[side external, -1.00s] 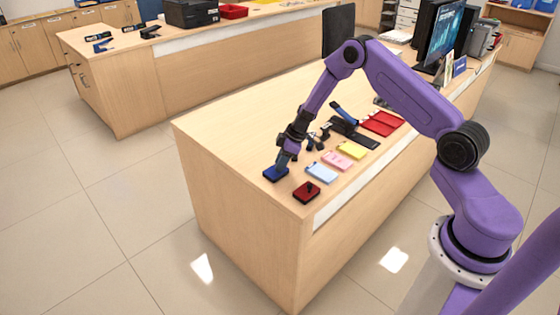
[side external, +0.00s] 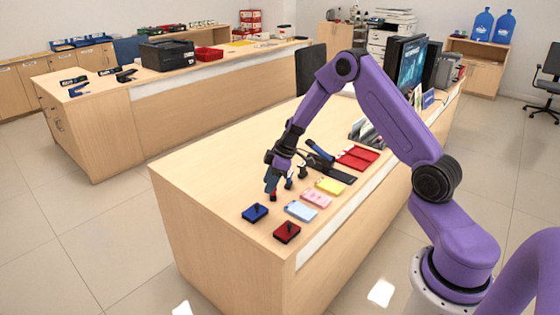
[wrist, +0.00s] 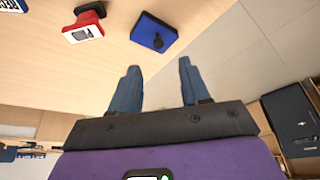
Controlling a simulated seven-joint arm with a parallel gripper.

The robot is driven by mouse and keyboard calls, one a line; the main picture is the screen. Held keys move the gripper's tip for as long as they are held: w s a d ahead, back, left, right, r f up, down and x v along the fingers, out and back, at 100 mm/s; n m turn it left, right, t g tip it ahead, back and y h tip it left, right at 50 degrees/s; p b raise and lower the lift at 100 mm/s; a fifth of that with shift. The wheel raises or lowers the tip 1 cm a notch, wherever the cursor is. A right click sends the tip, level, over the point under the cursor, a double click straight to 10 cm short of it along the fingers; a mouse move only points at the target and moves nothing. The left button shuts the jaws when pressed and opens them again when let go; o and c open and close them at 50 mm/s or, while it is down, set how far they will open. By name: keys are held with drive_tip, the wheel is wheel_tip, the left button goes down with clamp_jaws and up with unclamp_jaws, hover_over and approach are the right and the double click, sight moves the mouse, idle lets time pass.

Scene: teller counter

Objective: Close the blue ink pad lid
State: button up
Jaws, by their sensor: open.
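The blue ink pad (side external: 255,213) is a small blue square block near the left front of the counter top, with a black knob on its upper face. It also shows in the wrist view (wrist: 147,27), beyond my fingertips. Its top looks flat, with no raised lid visible. My gripper (side external: 271,188) is above the counter, behind and to the right of the pad in the side view. In the wrist view my two blue-grey fingers (wrist: 158,66) are spread apart with nothing between them, clear of the pad.
A red pad (side external: 287,233) sits at the front corner. Light blue (side external: 300,211), pink (side external: 316,198) and yellow (side external: 330,186) note pads line the edge. A red tray (side external: 357,158) lies farther back. A red item with a white face (wrist: 84,28) shows in the wrist view.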

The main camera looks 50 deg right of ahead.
drive_tip(key=v, duration=0.8)
drive_tip(key=shift+r, duration=0.15)
drive_tip(key=s+a+r+n+g, duration=0.1)
drive_tip(key=s+a+r+g, duration=0.15)
drive_tip(key=s+a, duration=0.6)
drive_tip(key=s+a+r+n+g, duration=0.1)
drive_tip(key=s+a+r, duration=0.3)
drive_tip(key=s+a, duration=0.4)
drive_tip(key=s+r+n+h, duration=0.1)
drive_tip(key=s+r+h, duration=0.1)
drive_tip(key=s, duration=1.8)
drive_tip(key=shift+s+a+r+n+h, duration=0.2)
drive_tip(key=shift+a+r+n+h, duration=0.1)
drive_tip(key=shift+r+h, duration=0.1)
drive_tip(key=shift+t, duration=0.25)
